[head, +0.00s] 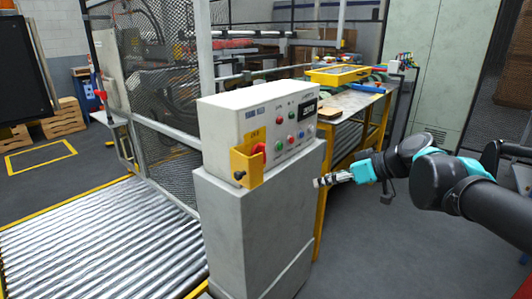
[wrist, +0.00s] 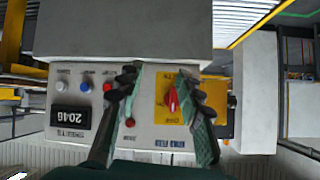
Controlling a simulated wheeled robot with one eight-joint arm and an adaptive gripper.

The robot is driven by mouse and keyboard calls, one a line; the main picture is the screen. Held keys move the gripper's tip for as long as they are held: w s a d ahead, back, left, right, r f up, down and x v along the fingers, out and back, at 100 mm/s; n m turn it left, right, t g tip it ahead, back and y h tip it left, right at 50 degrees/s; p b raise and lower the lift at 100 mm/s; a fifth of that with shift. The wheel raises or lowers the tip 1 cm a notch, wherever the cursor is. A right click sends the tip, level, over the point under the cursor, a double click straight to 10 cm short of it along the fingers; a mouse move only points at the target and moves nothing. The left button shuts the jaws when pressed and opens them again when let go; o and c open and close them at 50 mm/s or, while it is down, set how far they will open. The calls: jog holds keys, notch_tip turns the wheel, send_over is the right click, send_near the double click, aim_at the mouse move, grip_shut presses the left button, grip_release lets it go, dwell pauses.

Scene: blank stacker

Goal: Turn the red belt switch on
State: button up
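The red belt switch (head: 259,149) is a knob on a yellow plate (head: 241,163) at the left end of the white control box's front. In the wrist view, which shows the box upside down, the red switch (wrist: 173,99) stands on the yellow plate (wrist: 161,115), close to the right finger. My gripper (head: 318,183) is in front of the box, to the right of the switch in the head view and apart from the box. In the wrist view my gripper (wrist: 160,82) is open, its two fingers spread with nothing between them held.
The control box (head: 220,115) sits on a grey pedestal (head: 237,225) and carries several buttons and a display (head: 306,110). A roller conveyor (head: 95,240) lies at left, beside a mesh fence (head: 165,80). A yellow-framed table (head: 350,103) stands behind. The floor at right is clear.

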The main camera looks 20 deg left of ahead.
jog(key=a+r+n+y, duration=0.3)
jog(key=a+r, duration=0.1)
jog(key=r, duration=0.5)
send_near(266, 152)
jog(key=x, duration=0.9)
jog(key=shift+a, duration=0.3)
jog(key=shift+s, duration=0.1)
grip_shut()
